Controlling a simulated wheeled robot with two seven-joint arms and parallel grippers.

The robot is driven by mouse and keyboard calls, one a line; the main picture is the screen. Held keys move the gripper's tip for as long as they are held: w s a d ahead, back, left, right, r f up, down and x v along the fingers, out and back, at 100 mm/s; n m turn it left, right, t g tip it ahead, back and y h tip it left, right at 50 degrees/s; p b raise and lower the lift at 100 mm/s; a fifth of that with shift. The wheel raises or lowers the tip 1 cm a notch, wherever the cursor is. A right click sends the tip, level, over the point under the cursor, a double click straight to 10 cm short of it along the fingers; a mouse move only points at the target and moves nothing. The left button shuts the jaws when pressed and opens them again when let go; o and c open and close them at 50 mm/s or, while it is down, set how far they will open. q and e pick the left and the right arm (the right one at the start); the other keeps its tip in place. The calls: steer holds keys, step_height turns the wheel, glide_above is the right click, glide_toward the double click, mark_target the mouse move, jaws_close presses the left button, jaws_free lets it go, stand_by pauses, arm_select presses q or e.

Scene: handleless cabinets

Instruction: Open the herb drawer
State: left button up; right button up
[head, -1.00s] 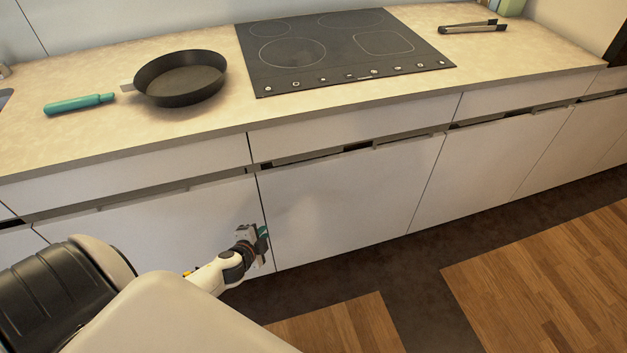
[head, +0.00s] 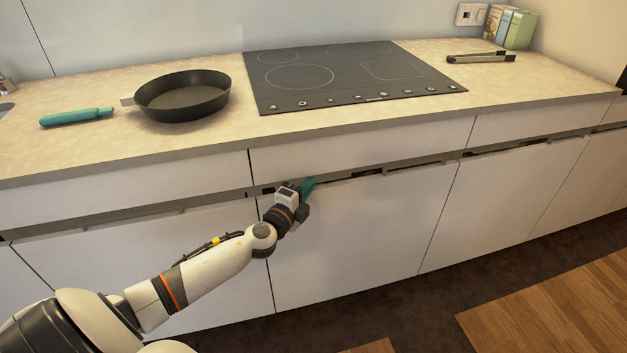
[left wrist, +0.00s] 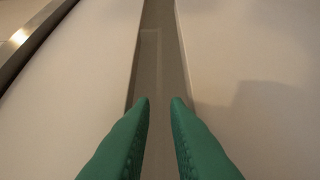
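A wide drawer front (head: 350,153), pale and handleless, lies under the cooktop and looks closed. No label marks it as the herb drawer. A dark recessed gap (head: 400,166) runs along its lower edge, above a pale door (head: 360,225). My left gripper (head: 309,186) is at the left part of this gap, its green fingers pointing at the cabinet. In the left wrist view the fingers (left wrist: 161,102) are apart with nothing between them. They line up with the gap (left wrist: 160,50), between two pale panels. Contact cannot be told. My right gripper is not in view.
A black pan (head: 183,98) and a teal-green object (head: 76,117) lie on the counter (head: 60,155) at left. The cooktop (head: 350,75) is at the middle, tongs (head: 480,58) at right. More closed fronts (head: 110,200) flank this one. The floor in front is clear.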

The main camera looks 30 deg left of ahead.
arm_select(q)
steer(key=shift+w+a, duration=0.15)
steer(key=shift+w, duration=1.6)
jaws_close()
steer(key=shift+s+f, duration=0.1)
